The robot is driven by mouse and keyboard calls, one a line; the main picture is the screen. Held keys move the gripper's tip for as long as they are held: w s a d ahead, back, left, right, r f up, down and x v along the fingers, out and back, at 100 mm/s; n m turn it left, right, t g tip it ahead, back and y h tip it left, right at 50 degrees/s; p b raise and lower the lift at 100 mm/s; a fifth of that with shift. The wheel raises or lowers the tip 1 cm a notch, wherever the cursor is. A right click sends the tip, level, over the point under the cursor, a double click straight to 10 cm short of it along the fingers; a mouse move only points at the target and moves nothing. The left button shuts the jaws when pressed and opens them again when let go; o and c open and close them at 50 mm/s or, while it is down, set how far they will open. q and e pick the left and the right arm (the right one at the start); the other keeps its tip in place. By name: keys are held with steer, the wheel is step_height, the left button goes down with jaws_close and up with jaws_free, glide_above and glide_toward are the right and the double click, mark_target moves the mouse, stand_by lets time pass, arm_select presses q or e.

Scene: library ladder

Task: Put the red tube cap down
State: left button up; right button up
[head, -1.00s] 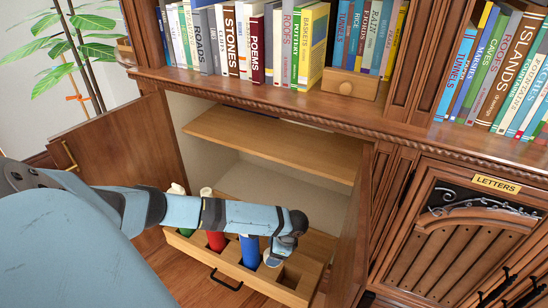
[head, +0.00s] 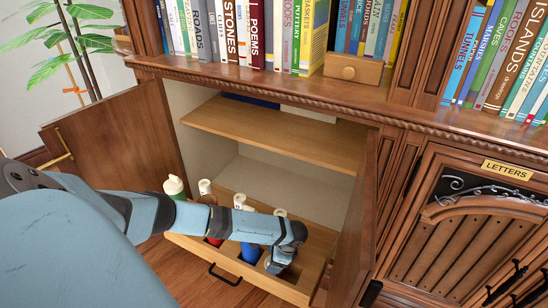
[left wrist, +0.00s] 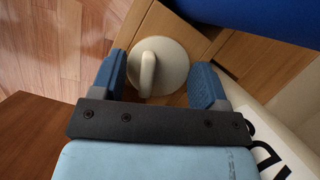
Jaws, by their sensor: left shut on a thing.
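My left gripper (left wrist: 162,80) is shut on a round cream cap (left wrist: 172,72) with a raised grip ridge; the wrist view shows it between the two blue fingers. Light wood lies behind the cap; I cannot tell whether they touch. In the head view the left gripper (head: 278,262) is over the right part of the drawer, its fingers mostly hidden by my wrist, and the cap cannot be made out. The red tube (head: 214,241) stands in the drawer, largely hidden behind my forearm. My right gripper is not in view.
The pulled-out wooden drawer (head: 215,262) also holds a blue tube (head: 250,253) and a green one with a pale cap (head: 174,186). Cabinet doors stand open at left (head: 110,135) and right (head: 355,230). A shelf (head: 270,137) is above. A lettered white surface (left wrist: 265,140) is near the gripper.

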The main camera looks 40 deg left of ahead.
arm_select(q)
steer(key=o, duration=0.6)
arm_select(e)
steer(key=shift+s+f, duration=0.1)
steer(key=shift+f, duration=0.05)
arm_select(q)
steer(key=p+v, duration=0.3)
steer(key=v, duration=0.4)
steer(key=shift+s, duration=0.1)
steer(key=p+v, duration=0.2)
steer(key=v, duration=0.3)
steer(key=shift+r, duration=0.1)
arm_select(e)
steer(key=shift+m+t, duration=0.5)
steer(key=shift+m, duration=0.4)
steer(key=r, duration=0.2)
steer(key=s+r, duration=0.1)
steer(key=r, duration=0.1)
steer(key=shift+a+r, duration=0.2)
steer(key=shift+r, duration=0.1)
